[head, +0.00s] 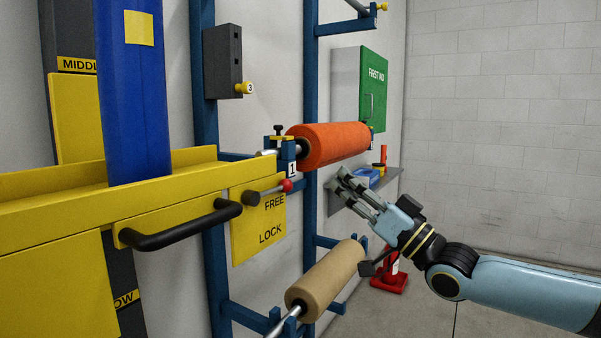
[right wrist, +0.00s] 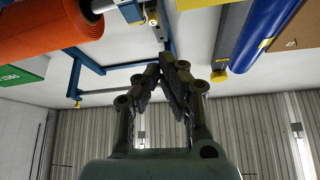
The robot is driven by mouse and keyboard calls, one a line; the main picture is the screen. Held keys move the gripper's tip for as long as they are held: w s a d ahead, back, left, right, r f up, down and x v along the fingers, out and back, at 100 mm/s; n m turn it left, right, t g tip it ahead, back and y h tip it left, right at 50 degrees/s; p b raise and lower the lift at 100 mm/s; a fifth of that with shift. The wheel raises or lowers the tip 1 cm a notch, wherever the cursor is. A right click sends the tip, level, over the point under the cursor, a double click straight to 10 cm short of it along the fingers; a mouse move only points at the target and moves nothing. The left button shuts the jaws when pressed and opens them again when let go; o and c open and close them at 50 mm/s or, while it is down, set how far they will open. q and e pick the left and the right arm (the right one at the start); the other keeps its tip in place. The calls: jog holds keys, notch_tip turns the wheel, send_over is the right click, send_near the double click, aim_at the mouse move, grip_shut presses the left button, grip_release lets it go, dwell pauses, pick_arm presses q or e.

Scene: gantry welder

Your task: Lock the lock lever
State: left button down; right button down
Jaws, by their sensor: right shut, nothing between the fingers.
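The lock lever (head: 268,191) is a short grey bar with a red ball at its right end, on a yellow plate (head: 243,236) marked FREE above and LOCK below. The bar lies nearly level, tilted slightly up to the right, with its ball beside the word FREE. My right gripper (head: 338,181) is in front of the rack, right of the lever and apart from it. Its fingers point up and left; in the right wrist view (right wrist: 172,62) they meet at the tips with nothing between. My left gripper is not in view.
A black handle (head: 180,227) juts from the yellow beam (head: 60,208) left of the lever. An orange roll (head: 333,144) is above right and a tan roll (head: 325,275) below right. A green first aid box (head: 373,90) hangs on the wall behind.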

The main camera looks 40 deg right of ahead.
aim_at(272, 191)
jog(key=w+a+r+b, duration=0.1)
jog(key=w+a+b, duration=0.1)
jog(key=w, duration=0.6)
jog(key=shift+w+a, duration=0.35)
jog(key=shift+a, duration=0.4)
jog(key=shift+d+f+m+h+p, duration=0.1)
jog(key=shift+f+m+h+p, duration=0.25)
jog(key=shift+m, duration=0.25)
